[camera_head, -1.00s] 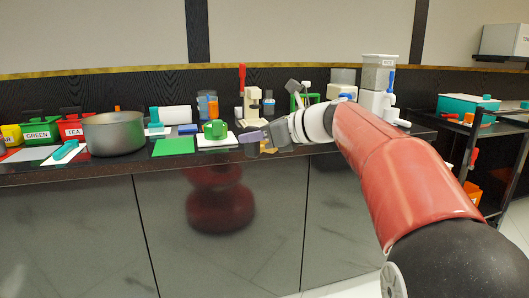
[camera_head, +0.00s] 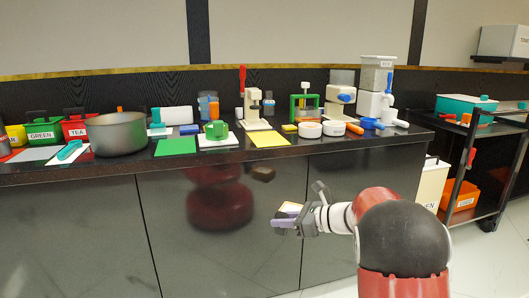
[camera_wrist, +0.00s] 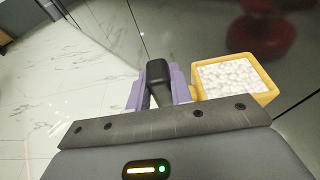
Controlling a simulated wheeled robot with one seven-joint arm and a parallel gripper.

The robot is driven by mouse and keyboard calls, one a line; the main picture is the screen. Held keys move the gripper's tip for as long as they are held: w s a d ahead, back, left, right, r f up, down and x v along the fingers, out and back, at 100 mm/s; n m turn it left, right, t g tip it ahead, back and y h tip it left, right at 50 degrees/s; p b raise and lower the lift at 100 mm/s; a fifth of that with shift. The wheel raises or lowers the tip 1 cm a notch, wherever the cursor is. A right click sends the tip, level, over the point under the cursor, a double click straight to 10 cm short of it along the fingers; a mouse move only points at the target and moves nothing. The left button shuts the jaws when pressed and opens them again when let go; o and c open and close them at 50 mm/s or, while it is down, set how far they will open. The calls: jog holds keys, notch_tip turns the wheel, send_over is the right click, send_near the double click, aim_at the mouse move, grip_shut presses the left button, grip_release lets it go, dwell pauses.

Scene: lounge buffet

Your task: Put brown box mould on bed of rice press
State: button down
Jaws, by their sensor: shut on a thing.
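The brown box mould, a tan-yellow open box filled with white grains, shows at the right of the wrist view (camera_wrist: 234,78) and small beside my fingers in the head view (camera_head: 289,207). My gripper (camera_head: 285,219) is shut, its purple fingers around a dark handle (camera_wrist: 157,75) that seems to belong to the mould; the join is hidden. It holds the mould in the air in front of the counter, below the top. On the counter stand a green-framed press (camera_head: 305,105) and a cream press with a red lever (camera_head: 253,104); I cannot tell which is the rice press.
The counter's front edge (camera_head: 220,157) lies above my gripper. A pot (camera_head: 117,133) is at left. A dark cart (camera_head: 470,125) stands at right. Floor before the cabinets is open.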

jog(key=s+d+f+m+t+h, duration=0.2)
jog(key=s+d+f, duration=0.1)
jog(key=f, duration=0.5)
jog(key=s+d+f+m+t+h, duration=0.2)
jog(key=s+d+f+m, duration=0.1)
jog(key=f, duration=0.5)
jog(key=s+d+f+m+t+h, duration=0.2)
jog(key=s+d+f, duration=0.2)
jog(key=f, duration=0.3)
jog(key=shift+d+f+t+p, duration=0.25)
jog(key=shift+f+t+p, duration=0.05)
jog(key=shift+f+p, duration=0.1)
jog(key=shift+s+a, duration=0.1)
